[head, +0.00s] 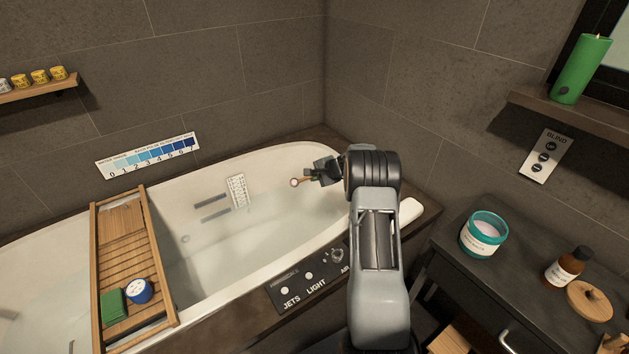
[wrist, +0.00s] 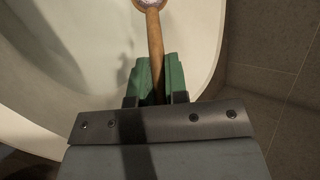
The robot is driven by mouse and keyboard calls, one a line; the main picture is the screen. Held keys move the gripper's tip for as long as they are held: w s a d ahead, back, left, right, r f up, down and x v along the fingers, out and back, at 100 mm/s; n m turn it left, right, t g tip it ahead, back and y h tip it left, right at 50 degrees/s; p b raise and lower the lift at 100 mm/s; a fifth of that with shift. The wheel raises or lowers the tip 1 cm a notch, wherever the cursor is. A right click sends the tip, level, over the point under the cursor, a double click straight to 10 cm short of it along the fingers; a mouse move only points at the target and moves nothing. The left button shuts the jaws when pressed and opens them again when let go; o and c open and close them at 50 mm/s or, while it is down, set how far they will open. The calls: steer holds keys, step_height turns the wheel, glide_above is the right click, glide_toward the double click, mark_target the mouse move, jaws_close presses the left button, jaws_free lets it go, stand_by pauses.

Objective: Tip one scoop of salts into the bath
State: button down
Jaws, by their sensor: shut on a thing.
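My gripper (head: 313,178) is shut on the wooden handle of a scoop (head: 294,183) and holds it over the right end of the white bath (head: 272,230). In the wrist view the scoop handle (wrist: 155,50) runs forward between the green-padded fingers (wrist: 158,80). The scoop's round head (wrist: 150,3) is cut off by the top edge there. Something pale shows in the head, but I cannot tell how full it is. A teal jar of pale salts (head: 484,233) stands open on the dark vanity at the right.
A slatted wooden tray (head: 122,250) bridges the bath at the left, holding a green block (head: 113,305) and a blue-and-white tub (head: 139,291). A control panel (head: 310,277) lines the bath's front edge. A brown bottle (head: 565,268) and wooden lid (head: 590,301) stand on the vanity.

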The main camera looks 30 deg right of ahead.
steer(key=shift+s+f+n+t+b, duration=0.3)
steer(key=shift+t+b, duration=0.55)
steer(key=shift+b, duration=2.65)
steer(key=shift+s+f+n+t+b, duration=0.1)
steer(key=shift+s+f+t+b, duration=0.5)
steer(key=shift+b, duration=2.85)
steer(key=t+b, duration=0.1)
steer(key=b, duration=0.5)
steer(key=t+y+b, duration=0.1)
steer(key=b, duration=0.5)
steer(key=shift+w+f+n+t, duration=0.2)
steer(key=shift+f+n+t, duration=0.1)
steer(key=shift+n+t, duration=0.1)
steer(key=shift+s+f+t+b, duration=0.1)
steer(key=shift+f+t+b, duration=0.1)
steer(key=shift+t+b, duration=0.55)
steer(key=shift+s+f+n+t, duration=0.1)
steer(key=shift+n+t, duration=0.3)
